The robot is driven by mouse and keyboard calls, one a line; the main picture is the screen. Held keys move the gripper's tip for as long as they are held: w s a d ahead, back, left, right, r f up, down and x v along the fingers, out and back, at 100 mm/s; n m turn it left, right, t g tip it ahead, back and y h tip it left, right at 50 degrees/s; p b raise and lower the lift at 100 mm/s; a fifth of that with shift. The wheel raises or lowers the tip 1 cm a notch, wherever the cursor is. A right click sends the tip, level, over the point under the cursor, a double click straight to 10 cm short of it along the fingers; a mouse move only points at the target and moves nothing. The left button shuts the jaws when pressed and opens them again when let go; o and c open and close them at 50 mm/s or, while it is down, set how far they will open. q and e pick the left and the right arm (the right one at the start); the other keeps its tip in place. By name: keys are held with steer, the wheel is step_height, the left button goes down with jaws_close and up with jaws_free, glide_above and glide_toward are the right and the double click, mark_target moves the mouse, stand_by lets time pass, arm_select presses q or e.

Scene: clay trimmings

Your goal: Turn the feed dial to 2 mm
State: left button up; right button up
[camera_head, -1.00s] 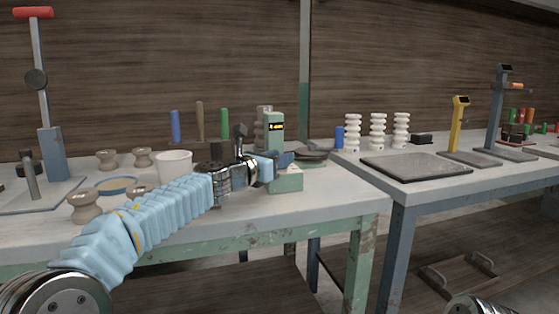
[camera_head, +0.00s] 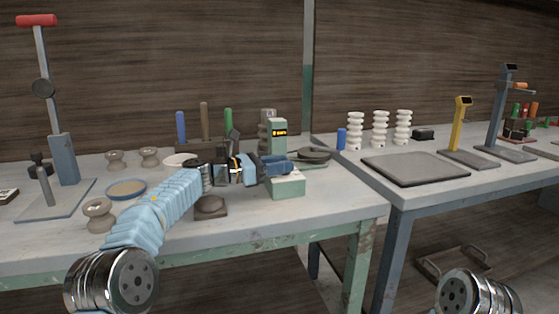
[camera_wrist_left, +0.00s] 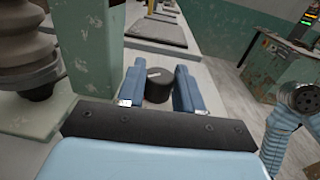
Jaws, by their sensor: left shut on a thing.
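The feed machine (camera_head: 278,140) is a pale green post on a green base, with a small lit display (camera_head: 279,133) whose figures are too small to read surely. My left gripper (camera_head: 280,165) is at the front of the post, above the base. In the left wrist view its two blue fingers (camera_wrist_left: 159,80) stand on either side of the feed dial (camera_wrist_left: 157,88), a dark round knob with a white mark on top, and it is shut on it. The fingers hide the dial in the head view. My right gripper is out of view; only part of that arm shows at lower right.
A dark round part on a square base (camera_head: 211,206) lies below my left wrist. Clay spools (camera_head: 98,214), a shallow dish (camera_head: 126,189) and a lever press (camera_head: 63,160) stand to the left. A grey slab (camera_head: 415,168) lies on the right table.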

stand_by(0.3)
arm_select(q)
steer(key=o, duration=1)
steer(key=shift+r, duration=0.35)
step_height(320, 180, up, 3)
steer(key=shift+s+f, duration=0.1)
steer(key=s+r+b, duration=0.1)
steer(key=s+r, duration=0.2)
steer(key=s, duration=0.1)
steer(key=s+r+b, duration=0.1)
steer(key=s+r, duration=0.2)
steer(key=s, duration=0.2)
steer(key=s+r+b, duration=0.2)
steer(key=s+r, duration=0.1)
steer(key=s, duration=0.1)
steer(key=shift+s+d+r, duration=0.2)
steer(key=shift+s+r, duration=0.05)
steer(key=shift+s, duration=0.1)
steer(key=shift+o, duration=0.2)
